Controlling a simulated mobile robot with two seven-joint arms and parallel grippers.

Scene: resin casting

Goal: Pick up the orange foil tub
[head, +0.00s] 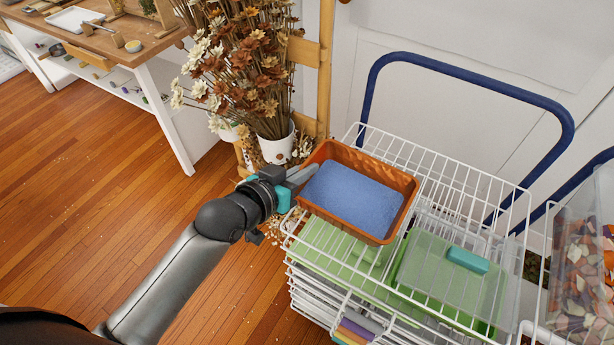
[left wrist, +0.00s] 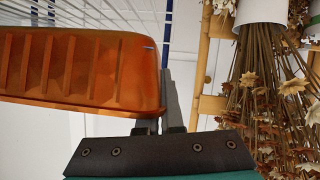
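The orange foil tub (head: 345,222) is a rectangular open tray with a blue, grainy filling. It is at the upper left of the white wire basket, in the middle of the head view. Its ribbed outer side shows large in the left wrist view (left wrist: 75,68). My left gripper (head: 300,177) is at the tub's left end wall, with one finger outside and the other hidden behind the tub side in the wrist view. The fingers (left wrist: 160,122) are close together and look shut on that wall. I cannot tell whether the tub touches the basket. My right gripper is not in view.
The white wire basket (head: 452,160) holds green-lidded boxes (head: 450,280). A blue cart handle (head: 470,82) rises behind it. A pot of dried flowers (head: 277,148) stands close behind my left gripper. A clear bin of chips (head: 583,265) is at right. Floor at left is mostly clear.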

